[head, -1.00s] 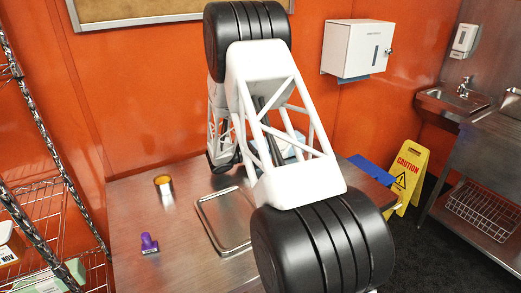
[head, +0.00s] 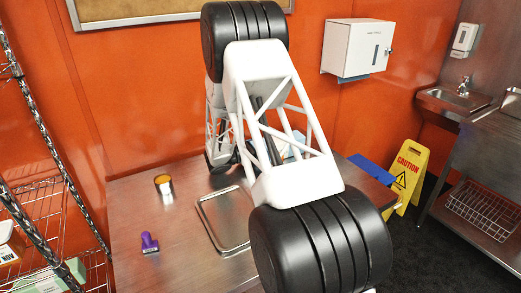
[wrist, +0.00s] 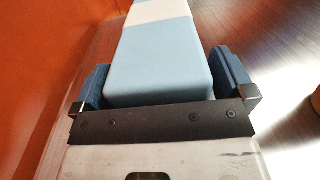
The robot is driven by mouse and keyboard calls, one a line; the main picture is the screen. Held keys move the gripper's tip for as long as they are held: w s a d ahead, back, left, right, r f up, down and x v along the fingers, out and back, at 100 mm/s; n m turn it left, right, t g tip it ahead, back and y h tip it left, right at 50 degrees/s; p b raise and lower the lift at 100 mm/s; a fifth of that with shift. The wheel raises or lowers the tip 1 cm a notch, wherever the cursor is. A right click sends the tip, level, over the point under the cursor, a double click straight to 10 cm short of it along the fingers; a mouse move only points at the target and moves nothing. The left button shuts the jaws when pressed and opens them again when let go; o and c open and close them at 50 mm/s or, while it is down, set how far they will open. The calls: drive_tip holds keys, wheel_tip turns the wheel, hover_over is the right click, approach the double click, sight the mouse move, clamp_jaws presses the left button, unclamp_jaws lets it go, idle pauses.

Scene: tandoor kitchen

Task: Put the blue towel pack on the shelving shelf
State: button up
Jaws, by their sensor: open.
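The blue towel pack (wrist: 158,62), a light blue block with a white band, fills the middle of the wrist view. My gripper (wrist: 162,80) is open around its near end, with one dark blue finger on each side. A narrow gap shows at the left finger; contact at the right finger is hard to tell. In the head view my arm hides the gripper and most of the pack; a light blue and white patch shows between its struts. The wire shelving (head: 48,228) stands at the left edge of the head view.
A metal tray (head: 204,222), a purple stamp-like object (head: 149,243) and an orange-topped tin (head: 164,187) are on the steel table (head: 130,210). A flat blue thing (head: 372,168) lies at its right end. The shelving's lower shelves hold a few items. An orange wall stands behind.

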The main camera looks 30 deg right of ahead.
drive_tip(key=shift+w+a+f, duration=0.1)
drive_tip(key=shift+a, duration=1.65)
drive_tip(key=shift+w+a, duration=0.1)
drive_tip(key=shift+a, duration=1.65)
drive_tip(key=shift+s+a+r+m, duration=0.1)
drive_tip(key=shift+s+r+m, duration=0.2)
drive_tip(key=shift+s+r, duration=0.15)
drive_tip(key=s+a+r+m+g+y, duration=0.1)
drive_tip(key=s+a+r+m+y, duration=0.25)
drive_tip(key=s+r, duration=0.45)
drive_tip(key=s+a+r+m+g+y, duration=0.1)
drive_tip(key=s+a+r+m+y, duration=0.4)
drive_tip(key=s, duration=0.6)
drive_tip(key=s+a+r+m+t+y, duration=0.2)
drive_tip(key=s+a+y, duration=0.1)
drive_tip(key=s, duration=0.6)
drive_tip(key=s+a+r+m+t+y, duration=0.2)
drive_tip(key=s+a, duration=0.4)
drive_tip(key=s, duration=0.3)
drive_tip(key=s+a+r+m+t+y, duration=0.1)
drive_tip(key=s+a+r+m+y, duration=0.2)
drive_tip(key=s, duration=0.7)
drive_tip(key=shift+a+m+t+y, duration=0.4)
drive_tip(key=shift+a+m+y, duration=0.3)
drive_tip(key=shift+a, duration=0.4)
